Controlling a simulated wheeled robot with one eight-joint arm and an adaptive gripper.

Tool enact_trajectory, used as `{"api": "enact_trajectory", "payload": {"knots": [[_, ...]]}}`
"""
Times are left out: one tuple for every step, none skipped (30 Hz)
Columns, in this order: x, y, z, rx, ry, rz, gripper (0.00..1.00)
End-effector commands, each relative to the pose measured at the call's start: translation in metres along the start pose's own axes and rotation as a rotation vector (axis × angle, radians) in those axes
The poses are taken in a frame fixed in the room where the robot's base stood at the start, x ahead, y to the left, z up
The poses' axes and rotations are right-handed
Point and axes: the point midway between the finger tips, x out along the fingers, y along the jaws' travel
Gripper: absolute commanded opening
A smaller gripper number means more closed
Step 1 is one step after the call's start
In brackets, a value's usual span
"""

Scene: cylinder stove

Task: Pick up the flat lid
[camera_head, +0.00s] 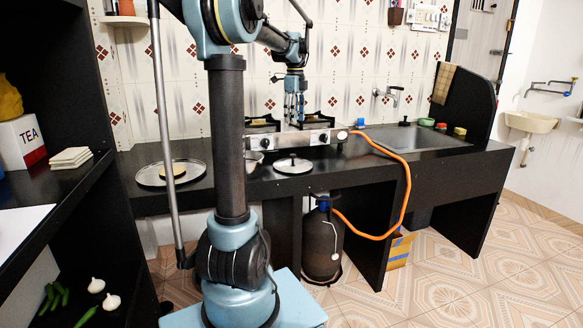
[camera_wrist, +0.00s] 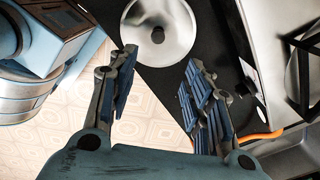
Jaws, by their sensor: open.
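The flat lid (camera_head: 284,167) is a round, shiny metal disc with a small dark knob, lying on the black counter near its front edge. In the wrist view the lid (camera_wrist: 183,38) shows at the top centre, its knob seen from above and its top edge cut off by the frame. My gripper (camera_head: 294,112) is above the counter, over and behind the lid in the head view. In the wrist view my gripper (camera_wrist: 161,70) has its fingers spread wide with nothing between them. The lid lies ahead of the fingertips, apart from them.
A stove (camera_head: 300,139) with burners stands behind the lid, and its orange hose (camera_head: 408,185) hangs over the counter front to a dark gas cylinder (camera_head: 322,245). A round metal tray (camera_head: 146,181) lies left on the counter. A sink (camera_head: 420,138) is at right.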

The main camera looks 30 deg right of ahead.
Motion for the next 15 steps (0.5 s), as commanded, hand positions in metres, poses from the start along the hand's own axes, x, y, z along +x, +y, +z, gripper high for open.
{"api": "enact_trajectory", "payload": {"knots": [[0.006, 0.0, 0.0, 0.002, 0.0, 0.0, 0.46], [0.011, 0.0, 0.0, 0.002, 0.0, 0.0, 0.46], [0.017, 0.0, 0.0, 0.001, 0.0, 0.0, 0.46], [0.023, 0.0, 0.0, 0.001, 0.0, 0.0, 0.46], [0.028, 0.0, 0.0, 0.0, 0.0, 0.0, 0.46], [0.035, 0.0, 0.0, 0.0, 0.0, 0.0, 0.46], [0.04, 0.0, 0.0, 0.0, 0.0, 0.0, 0.46], [0.046, 0.0, 0.0, 0.0, 0.0, 0.0, 0.46], [0.053, 0.0, 0.0, -0.001, 0.0, 0.0, 0.46], [0.058, 0.0, 0.0, -0.001, 0.0, 0.0, 0.46], [0.063, 0.0, 0.0, -0.001, 0.0, 0.0, 0.46], [0.07, 0.001, 0.0, -0.001, 0.0, 0.0, 0.46], [0.076, 0.001, 0.001, -0.001, 0.0, 0.0, 0.46], [0.081, 0.001, 0.001, -0.001, 0.0, 0.0, 0.46], [0.087, 0.001, 0.001, -0.001, 0.0, 0.0, 0.46]]}}
